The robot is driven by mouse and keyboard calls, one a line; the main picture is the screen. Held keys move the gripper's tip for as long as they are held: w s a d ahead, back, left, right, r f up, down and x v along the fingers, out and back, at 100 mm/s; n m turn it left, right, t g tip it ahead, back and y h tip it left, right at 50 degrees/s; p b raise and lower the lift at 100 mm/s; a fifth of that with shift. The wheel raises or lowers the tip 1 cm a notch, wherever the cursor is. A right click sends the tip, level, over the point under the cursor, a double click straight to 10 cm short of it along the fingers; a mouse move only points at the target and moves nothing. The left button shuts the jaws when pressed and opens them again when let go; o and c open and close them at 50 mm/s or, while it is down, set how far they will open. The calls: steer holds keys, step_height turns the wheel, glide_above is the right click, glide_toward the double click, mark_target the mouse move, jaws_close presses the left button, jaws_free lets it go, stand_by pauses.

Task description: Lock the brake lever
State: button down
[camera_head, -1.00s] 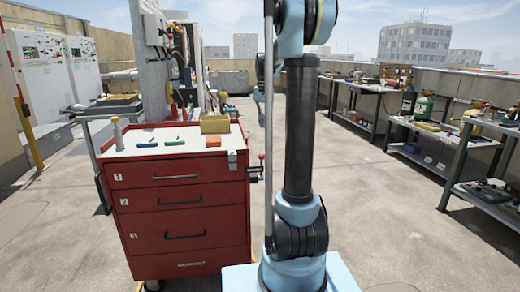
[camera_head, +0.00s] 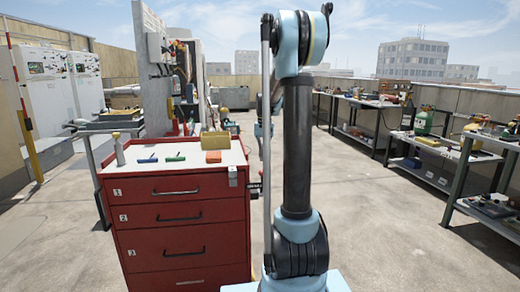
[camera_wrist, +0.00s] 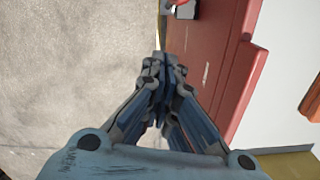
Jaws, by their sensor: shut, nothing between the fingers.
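The red tool cart (camera_head: 184,217) stands left of my arm in the head view, with numbered drawers and a pale top. Its side also shows in the wrist view (camera_wrist: 205,45). In the wrist view, a small grey fitting with a red part (camera_wrist: 182,9) at the top edge looks like the brake lever, cut off by the frame. My gripper (camera_wrist: 165,62) is shut and empty beside the cart's side, below that fitting in the picture. I cannot tell the lever's position.
A blue tool (camera_head: 147,159), a green tool (camera_head: 175,157), an orange block (camera_head: 213,156) and a yellow box (camera_head: 215,141) lie on the cart top, with a bottle (camera_head: 119,150). Workbenches (camera_head: 437,146) line the right wall. The floor between is clear.

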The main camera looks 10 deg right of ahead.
steer(key=shift+s+a+f, duration=0.15)
steer(key=shift+s+f, duration=0.25)
steer(key=shift+s, duration=0.25)
steer(key=shift+s+a+f, duration=0.15)
steer(key=shift+s+f, duration=0.25)
steer(key=shift+s, duration=0.25)
steer(key=shift+s+a+f, duration=0.15)
steer(key=shift+s+f, duration=0.25)
steer(key=shift+s, duration=0.25)
